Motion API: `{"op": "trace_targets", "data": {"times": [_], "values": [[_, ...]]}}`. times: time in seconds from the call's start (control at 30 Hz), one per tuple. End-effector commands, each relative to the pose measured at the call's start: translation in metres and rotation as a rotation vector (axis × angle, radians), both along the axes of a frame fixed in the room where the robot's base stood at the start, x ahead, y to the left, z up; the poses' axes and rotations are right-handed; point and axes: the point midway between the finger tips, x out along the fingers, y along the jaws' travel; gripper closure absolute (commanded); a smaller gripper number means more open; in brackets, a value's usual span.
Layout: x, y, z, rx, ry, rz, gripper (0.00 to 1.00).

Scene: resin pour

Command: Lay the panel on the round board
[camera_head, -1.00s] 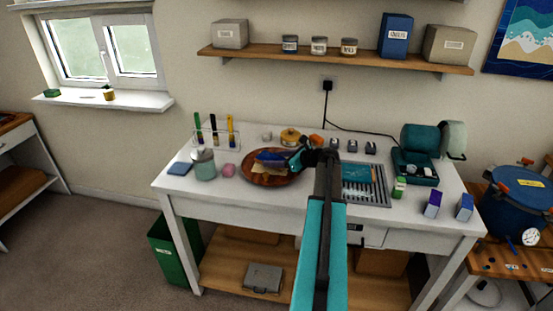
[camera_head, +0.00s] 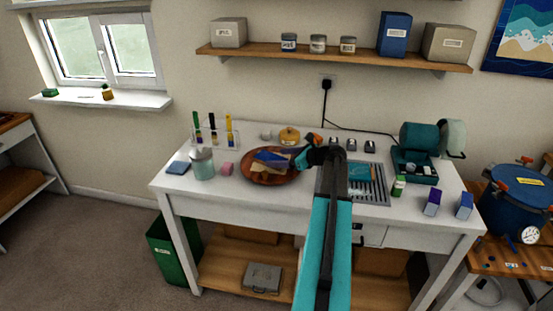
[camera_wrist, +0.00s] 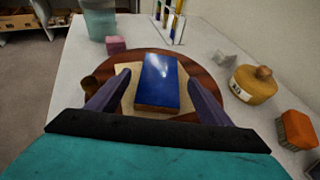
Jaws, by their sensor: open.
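The round board (camera_head: 255,175) is reddish brown and lies on the white table; it also shows in the wrist view (camera_wrist: 205,76). A flat blue rectangle, which looks like the panel (camera_wrist: 158,82), lies over a tan square piece (camera_wrist: 127,105) on the board. The panel also shows in the head view (camera_head: 271,157). My gripper (camera_wrist: 156,78) is open, with one dark finger on each side of the panel and visible gaps between. In the head view my gripper (camera_head: 299,160) comes in from the board's right side. The panel's near end is close to the gripper body.
A glass jar (camera_head: 203,165), a pink block (camera_head: 226,169) and a tube rack (camera_head: 230,138) stand left of and behind the board. A yellow-brown lidded pot (camera_head: 289,137) and an orange brush-like block (camera_wrist: 297,130) are close on the right. A slatted tray (camera_head: 374,188) lies further right.

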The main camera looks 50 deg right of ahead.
Motion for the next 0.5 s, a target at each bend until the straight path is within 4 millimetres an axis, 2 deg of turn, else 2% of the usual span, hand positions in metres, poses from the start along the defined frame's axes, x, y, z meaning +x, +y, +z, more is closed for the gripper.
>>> {"op": "trace_targets", "data": {"times": [0.3, 0.5], "values": [[-0.048, -0.007, 0.019, -0.002, 0.0, -0.001, 0.27], [-0.071, -0.011, 0.029, -0.001, 0.0, 0.0, 0.27]]}}
